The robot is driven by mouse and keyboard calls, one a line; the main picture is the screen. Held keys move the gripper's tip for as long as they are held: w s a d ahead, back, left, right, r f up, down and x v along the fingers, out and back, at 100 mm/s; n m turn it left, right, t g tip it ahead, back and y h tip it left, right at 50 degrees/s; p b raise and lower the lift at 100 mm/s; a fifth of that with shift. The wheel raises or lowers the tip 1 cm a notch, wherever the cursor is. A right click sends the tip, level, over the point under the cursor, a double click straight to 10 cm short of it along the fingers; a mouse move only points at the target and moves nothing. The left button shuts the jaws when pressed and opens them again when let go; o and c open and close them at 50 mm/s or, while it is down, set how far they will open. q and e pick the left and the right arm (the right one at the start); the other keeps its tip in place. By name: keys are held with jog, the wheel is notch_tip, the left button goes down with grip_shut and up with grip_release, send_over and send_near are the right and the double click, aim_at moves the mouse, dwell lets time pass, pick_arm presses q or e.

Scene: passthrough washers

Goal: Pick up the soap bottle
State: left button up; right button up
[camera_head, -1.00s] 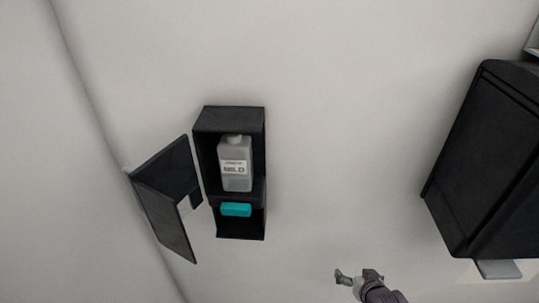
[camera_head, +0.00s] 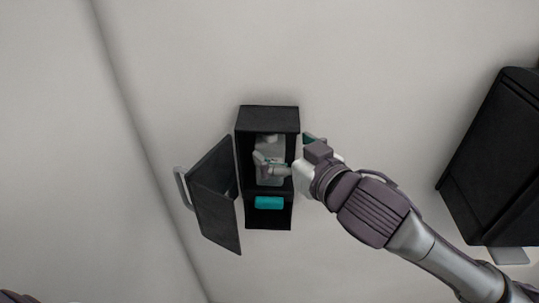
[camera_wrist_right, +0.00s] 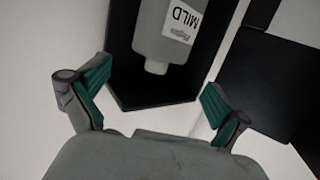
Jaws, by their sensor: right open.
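The soap bottle (camera_head: 270,146) is grey with a white label. It stands in the upper part of an open black dispenser box (camera_head: 268,118) on the wall, and my right gripper partly hides it. In the right wrist view the bottle (camera_wrist_right: 160,38) shows upside down, with "MILD" on its label, beyond the fingers. My right gripper (camera_head: 285,148) is in front of the box, and it also shows in the right wrist view (camera_wrist_right: 156,76). Its green-padded fingers are spread and empty, apart from the bottle. My left gripper is not in view.
The dispenser's black door (camera_head: 213,195) hangs open on the left. A teal block (camera_head: 269,203) sits in the box's lower part. A larger black wall unit (camera_head: 490,165) is at the right.

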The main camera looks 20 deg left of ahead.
aim_at(274, 140)
jog(key=p+x, duration=0.1)
jog(key=x, duration=0.2)
jog(key=shift+w+a+p, duration=0.2)
jog(key=shift+w+p, duration=0.1)
jog(key=shift+w+a+f, duration=0.1)
jog(key=shift+a+f, duration=0.15)
jog(key=shift+c, duration=0.5)
jog(key=c, duration=1.2)
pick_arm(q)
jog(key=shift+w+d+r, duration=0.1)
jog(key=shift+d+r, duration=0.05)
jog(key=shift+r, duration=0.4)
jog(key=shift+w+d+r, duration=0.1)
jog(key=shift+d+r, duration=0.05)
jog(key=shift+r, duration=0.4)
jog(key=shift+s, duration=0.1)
